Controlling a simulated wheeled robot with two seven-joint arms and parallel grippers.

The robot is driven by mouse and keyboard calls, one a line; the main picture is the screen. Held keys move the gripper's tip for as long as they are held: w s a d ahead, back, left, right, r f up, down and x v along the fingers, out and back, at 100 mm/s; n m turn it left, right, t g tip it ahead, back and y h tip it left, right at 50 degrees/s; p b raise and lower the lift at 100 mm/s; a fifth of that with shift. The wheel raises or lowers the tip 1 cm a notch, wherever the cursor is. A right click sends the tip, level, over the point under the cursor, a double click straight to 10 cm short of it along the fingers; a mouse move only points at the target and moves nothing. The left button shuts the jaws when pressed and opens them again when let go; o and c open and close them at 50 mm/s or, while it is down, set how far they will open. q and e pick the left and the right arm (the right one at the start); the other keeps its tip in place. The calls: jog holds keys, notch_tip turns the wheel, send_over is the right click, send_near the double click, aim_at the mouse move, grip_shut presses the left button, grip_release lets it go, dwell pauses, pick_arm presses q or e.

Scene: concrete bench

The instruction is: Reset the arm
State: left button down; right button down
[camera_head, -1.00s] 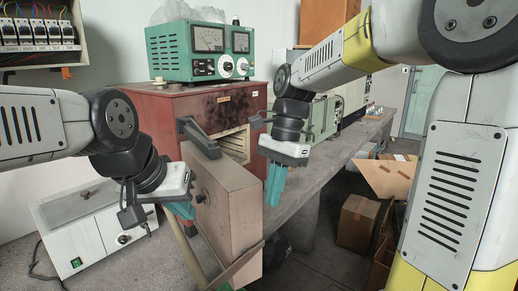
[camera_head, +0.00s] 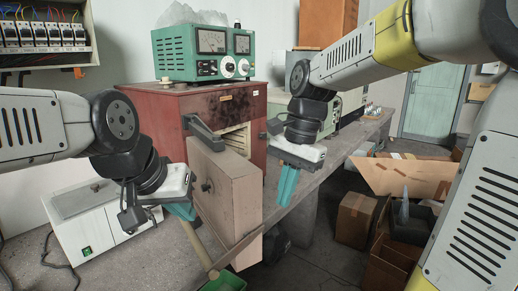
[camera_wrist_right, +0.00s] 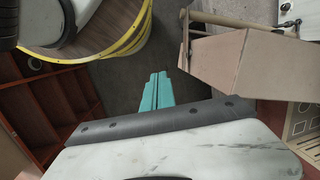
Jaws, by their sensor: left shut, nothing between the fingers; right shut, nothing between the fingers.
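My left gripper (camera_head: 181,210) is shut and empty, with its teal fingers pointing down in front of the open furnace door at the left of the head view. My right gripper (camera_head: 287,186) is shut and empty, hanging right of the furnace door over the bench edge. In the right wrist view its teal fingers (camera_wrist_right: 157,91) lie together with nothing between them. The red furnace (camera_head: 185,105) stands on the bench with its door (camera_head: 235,195) swung open toward me. The door also shows in the right wrist view (camera_wrist_right: 270,70).
A green meter box (camera_head: 205,52) sits on the furnace. A white box (camera_head: 85,222) stands on the left of the bench (camera_head: 312,178). Cardboard boxes (camera_head: 355,218) lie on the floor at the right.

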jog(key=s+d+n+t, duration=0.6)
jog(key=s+d+n, duration=0.1)
jog(key=d+n, duration=0.1)
jog(key=shift+s+d+r+t, duration=0.3)
jog(key=shift+r, duration=0.05)
dwell(1.8)
